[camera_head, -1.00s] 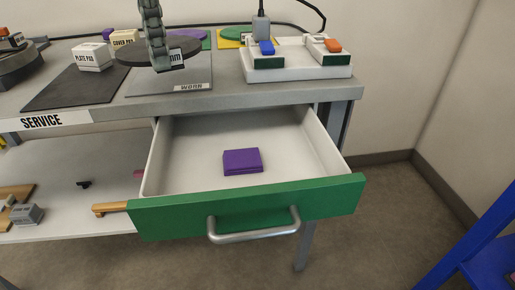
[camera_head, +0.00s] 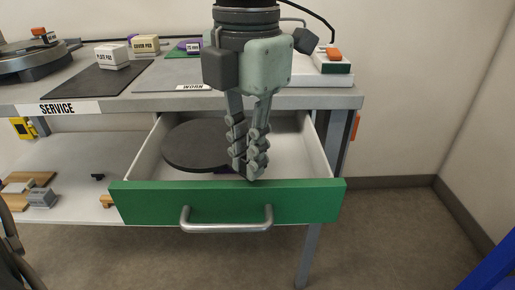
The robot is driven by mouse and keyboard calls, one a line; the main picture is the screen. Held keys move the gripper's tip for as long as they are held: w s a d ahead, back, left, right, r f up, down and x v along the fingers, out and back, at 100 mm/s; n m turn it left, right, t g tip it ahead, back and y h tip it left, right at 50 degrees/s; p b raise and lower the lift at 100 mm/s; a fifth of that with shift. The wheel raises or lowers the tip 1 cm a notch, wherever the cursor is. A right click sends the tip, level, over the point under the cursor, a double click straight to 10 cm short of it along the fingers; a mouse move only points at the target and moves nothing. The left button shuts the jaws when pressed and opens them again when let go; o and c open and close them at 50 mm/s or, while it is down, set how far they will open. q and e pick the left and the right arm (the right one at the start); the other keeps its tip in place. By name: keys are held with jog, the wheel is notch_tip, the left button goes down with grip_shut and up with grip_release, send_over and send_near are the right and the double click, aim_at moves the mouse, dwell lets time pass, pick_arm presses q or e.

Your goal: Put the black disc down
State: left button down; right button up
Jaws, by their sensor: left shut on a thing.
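The black disc (camera_head: 195,146) is flat and round, and shows over the left part of the open drawer (camera_head: 228,202). My left gripper (camera_head: 248,160) points down over the drawer and is shut on the disc's right edge. The disc looks about level. I cannot tell whether its underside touches anything in the drawer. My right gripper is not in view.
The green drawer front has a metal handle (camera_head: 226,219). On the bench above are a dark mat (camera_head: 97,80), a plate pad box (camera_head: 112,56), a cover pad box (camera_head: 145,44) and a white tray (camera_head: 334,79). The drawer's right side has some bare floor.

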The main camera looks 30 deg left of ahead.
pick_arm(q)
jog(key=w+f, duration=0.1)
jog(key=w, duration=0.1)
jog(key=w+a+f, duration=0.1)
jog(key=w+f, duration=0.1)
jog(key=w, duration=0.1)
jog(key=shift+w+a, duration=0.3)
jog(key=shift+w, duration=0.05)
jog(key=shift+w+a+f+p, duration=0.15)
jog(key=shift+w+a+f, duration=0.05)
jog(key=shift+w+f, duration=0.35)
jog(key=shift+w+a+f+p, duration=0.2)
jog(key=shift+w+f, duration=0.25)
jog(key=shift+w, duration=0.35)
jog(key=shift+f, duration=0.1)
jog(key=shift+f+b, duration=0.55)
jog(key=shift+b, duration=0.4)
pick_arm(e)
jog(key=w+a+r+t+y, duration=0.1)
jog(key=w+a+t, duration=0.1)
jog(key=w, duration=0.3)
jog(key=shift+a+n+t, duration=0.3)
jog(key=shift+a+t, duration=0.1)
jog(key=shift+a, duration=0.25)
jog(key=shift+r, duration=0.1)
pick_arm(q)
jog(key=c, duration=1.6)
grip_release()
